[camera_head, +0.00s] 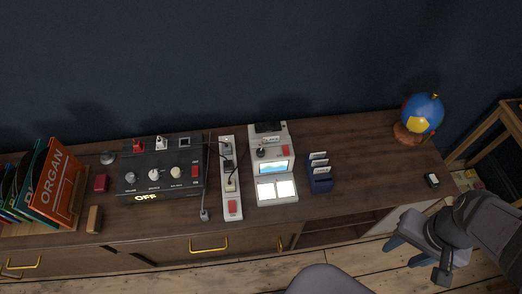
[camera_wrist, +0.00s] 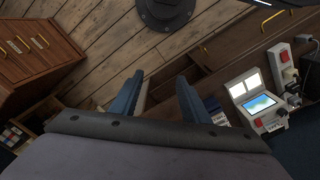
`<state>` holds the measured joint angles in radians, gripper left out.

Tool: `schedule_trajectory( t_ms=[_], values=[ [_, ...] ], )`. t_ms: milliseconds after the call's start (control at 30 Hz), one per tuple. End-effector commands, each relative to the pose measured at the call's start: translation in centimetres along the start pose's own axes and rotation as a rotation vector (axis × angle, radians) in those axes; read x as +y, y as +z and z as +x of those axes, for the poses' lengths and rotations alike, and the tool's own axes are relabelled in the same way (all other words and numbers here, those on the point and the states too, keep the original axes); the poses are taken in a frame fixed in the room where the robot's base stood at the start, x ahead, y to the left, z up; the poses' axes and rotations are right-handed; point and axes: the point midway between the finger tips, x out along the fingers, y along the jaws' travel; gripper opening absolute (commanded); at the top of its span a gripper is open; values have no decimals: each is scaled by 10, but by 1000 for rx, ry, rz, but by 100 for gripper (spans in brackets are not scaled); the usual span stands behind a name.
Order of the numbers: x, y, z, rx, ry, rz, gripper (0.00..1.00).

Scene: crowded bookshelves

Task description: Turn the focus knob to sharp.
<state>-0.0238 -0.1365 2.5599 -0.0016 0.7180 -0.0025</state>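A white viewer (camera_head: 285,141) with a lit blue landscape screen (camera_head: 273,168) stands on the cabinet top, right of the middle. It has a red button (camera_head: 285,150) and a small dark knob (camera_head: 261,153) at the screen's upper left; its label is too small to read. I cannot tell how sharp the picture is. The viewer also shows at the right of the wrist view (camera_wrist: 236,89). My gripper (camera_head: 392,231) is open and empty, in front of the cabinet's right end, well right of the viewer. Its two blue fingers are apart in the wrist view (camera_wrist: 160,76).
A blue slide holder (camera_head: 320,180) stands just right of the viewer. A power strip (camera_head: 232,207) and a black control box (camera_head: 160,168) stand to its left. A globe (camera_head: 421,113) stands at the far right. The cabinet top between holder and globe is mostly clear.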

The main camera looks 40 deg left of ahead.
Motion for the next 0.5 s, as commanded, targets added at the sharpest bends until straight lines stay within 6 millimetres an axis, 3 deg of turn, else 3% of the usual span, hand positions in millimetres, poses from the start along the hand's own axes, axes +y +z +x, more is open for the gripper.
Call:
schedule_trajectory(
  t_ms=[167,367,500],
  values=[
    [-26,6,44,-27,1,-118,41],
    [-69,28,122,-120,21,-346,41],
    [-116,18,169,-122,32,-520,41]
  ],
)
